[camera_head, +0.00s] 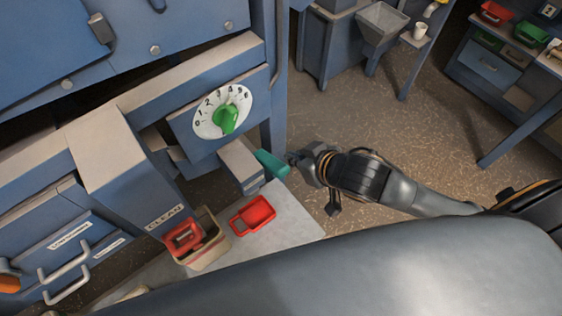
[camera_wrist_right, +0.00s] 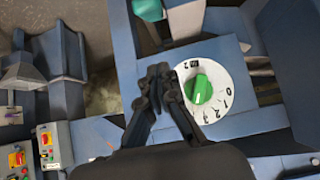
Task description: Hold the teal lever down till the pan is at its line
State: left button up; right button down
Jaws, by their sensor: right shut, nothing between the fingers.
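The teal lever (camera_head: 272,163) sticks out at the right end of the blue machine, beside a grey block. It also shows at the top edge of the right wrist view (camera_wrist_right: 149,9). My right gripper (camera_head: 296,160) is shut and empty, its tips close to the lever's outer end. In the right wrist view the closed fingertips (camera_wrist_right: 159,72) lie below the lever in the picture, with a gap between. I cannot tell from the head view if they touch it. I cannot make out the pan's line or say which part is the pan. My left gripper is out of view.
A numbered white dial with a green knob (camera_head: 226,118) is on the machine's face. A red scoop (camera_head: 253,214) lies on the pale shelf (camera_head: 293,222), beside a box (camera_head: 209,251) holding another red scoop (camera_head: 184,236). Open floor (camera_head: 350,115) lies beyond my right arm.

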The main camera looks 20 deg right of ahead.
jog(key=p, duration=0.2)
send_over(281, 169)
jog(key=w, duration=0.2)
jog(key=f, duration=0.6)
jog(key=shift+s+a+f, duration=0.1)
jog(key=shift+s+a, duration=0.05)
jog(key=shift+a, duration=0.1)
jog(key=f, duration=0.1)
jog(key=s+f, duration=0.1)
jog(key=f, duration=0.1)
jog(key=shift+s+d, duration=0.1)
jog(key=shift+d, duration=0.1)
jog(key=shift+s+d+f, duration=0.1)
jog(key=shift+s+f, duration=0.2)
jog(key=shift+f, duration=0.15)
jog(key=shift+w+f, duration=0.1)
